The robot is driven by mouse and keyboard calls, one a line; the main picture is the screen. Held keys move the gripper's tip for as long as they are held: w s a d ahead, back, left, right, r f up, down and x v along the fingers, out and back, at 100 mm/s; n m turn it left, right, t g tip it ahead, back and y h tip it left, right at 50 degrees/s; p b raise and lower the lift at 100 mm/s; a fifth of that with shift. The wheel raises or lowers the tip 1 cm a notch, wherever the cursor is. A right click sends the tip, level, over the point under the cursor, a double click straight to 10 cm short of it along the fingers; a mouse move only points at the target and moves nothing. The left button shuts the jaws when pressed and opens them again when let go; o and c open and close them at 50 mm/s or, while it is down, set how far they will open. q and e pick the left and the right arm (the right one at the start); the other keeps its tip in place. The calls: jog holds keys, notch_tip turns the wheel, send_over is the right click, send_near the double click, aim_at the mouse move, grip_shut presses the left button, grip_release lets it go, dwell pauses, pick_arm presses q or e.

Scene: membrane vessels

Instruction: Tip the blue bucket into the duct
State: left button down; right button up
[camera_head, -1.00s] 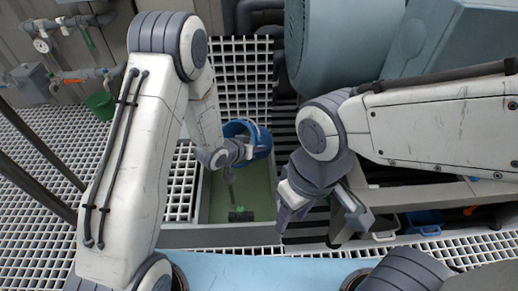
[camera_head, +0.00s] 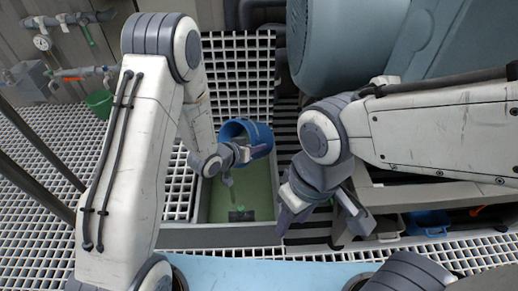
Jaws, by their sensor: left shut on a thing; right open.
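The blue bucket (camera_head: 236,128) hangs tilted on its side over the duct (camera_head: 205,212), a sunken channel with a green floor and pale grey walls. My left gripper (camera_head: 256,150) is shut on the bucket at its near right side and hides part of it. The bucket's inside is mostly hidden, so I cannot tell what it holds. A dark block with a thin green upright part (camera_head: 241,215) shows in the duct below. My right gripper (camera_head: 322,222) is open and empty, right of the duct, over dark slats.
A large blue-grey tank (camera_head: 340,45) stands behind my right arm. A green bucket (camera_head: 99,103) stands at the far left by wall pipes. A blue bin (camera_head: 428,222) sits on a low shelf at right.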

pick_arm(q)
jog(key=shift+s+a+b, duration=0.1)
jog(key=shift+b, duration=0.35)
jog(key=shift+f+t+h, duration=0.1)
jog(key=shift+t+h, duration=0.2)
jog(key=shift+s+a+f+b, duration=0.2)
jog(key=shift+f+b, duration=0.1)
jog(key=shift+b, duration=0.8)
jog(key=shift+s+a+f+t+h+b, duration=0.2)
jog(key=shift+t+h+b, duration=0.35)
jog(key=shift+b, duration=0.55)
jog(key=shift+s, duration=0.1)
jog(key=shift+r, duration=0.1)
jog(key=shift+t+b, duration=0.25)
jog(key=shift+b, duration=0.05)
